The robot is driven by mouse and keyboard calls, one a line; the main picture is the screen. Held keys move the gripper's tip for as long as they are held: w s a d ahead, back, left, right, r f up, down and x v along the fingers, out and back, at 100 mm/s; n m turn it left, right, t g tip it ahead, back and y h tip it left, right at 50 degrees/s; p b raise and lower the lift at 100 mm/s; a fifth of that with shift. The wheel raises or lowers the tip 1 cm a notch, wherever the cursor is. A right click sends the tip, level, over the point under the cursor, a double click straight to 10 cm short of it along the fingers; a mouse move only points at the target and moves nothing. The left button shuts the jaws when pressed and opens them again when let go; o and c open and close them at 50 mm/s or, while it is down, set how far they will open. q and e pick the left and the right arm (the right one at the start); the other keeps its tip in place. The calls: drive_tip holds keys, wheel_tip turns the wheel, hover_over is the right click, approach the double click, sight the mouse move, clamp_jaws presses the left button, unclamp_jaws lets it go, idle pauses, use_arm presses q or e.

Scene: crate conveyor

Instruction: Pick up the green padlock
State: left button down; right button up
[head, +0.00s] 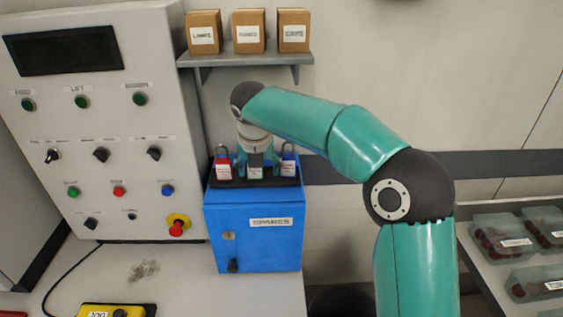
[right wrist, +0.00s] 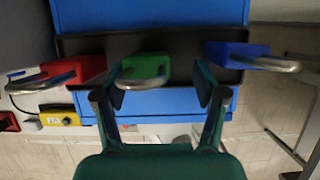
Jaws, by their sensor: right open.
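The green padlock (right wrist: 146,68) sits on the black tray (right wrist: 190,45) on top of the blue SPARES box (head: 253,232), between a red padlock (head: 223,165) and a blue padlock (head: 289,163). In the head view its white-labelled front (head: 255,172) shows below my right gripper (head: 257,160), which hides its upper part. In the right wrist view my right gripper (right wrist: 160,82) is open, with its fingers at either side of the green padlock. The padlock lies nearer the left finger in that view; I cannot tell whether they touch. My left gripper is not in view.
The red (right wrist: 72,70) and blue (right wrist: 236,54) padlocks stand close beside the fingers. A control panel (head: 105,120) rises at left, and a shelf (head: 245,55) with small boxes hangs above. A yellow device (head: 115,311) lies in front; clear bins (head: 510,238) are at right.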

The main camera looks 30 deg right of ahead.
drive_tip(key=c, duration=1.3)
drive_tip(key=shift+r, duration=0.15)
drive_tip(key=shift+w+r, duration=0.1)
drive_tip(key=shift+r, duration=0.45)
drive_tip(key=shift+s+a, duration=0.2)
drive_tip(key=shift+s, duration=0.1)
drive_tip(key=shift+s+a+b, duration=0.75)
drive_tip(key=shift+s+a, duration=0.8)
drive_tip(key=shift+s, duration=0.9)
drive_tip(key=shift+s+a+b, duration=0.75)
drive_tip(key=shift+s+a, duration=0.8)
drive_tip(key=shift+s, duration=0.95)
drive_tip(key=shift+s+a+b, duration=0.75)
drive_tip(key=shift+s+a, duration=0.8)
drive_tip(key=shift+s, duration=0.9)
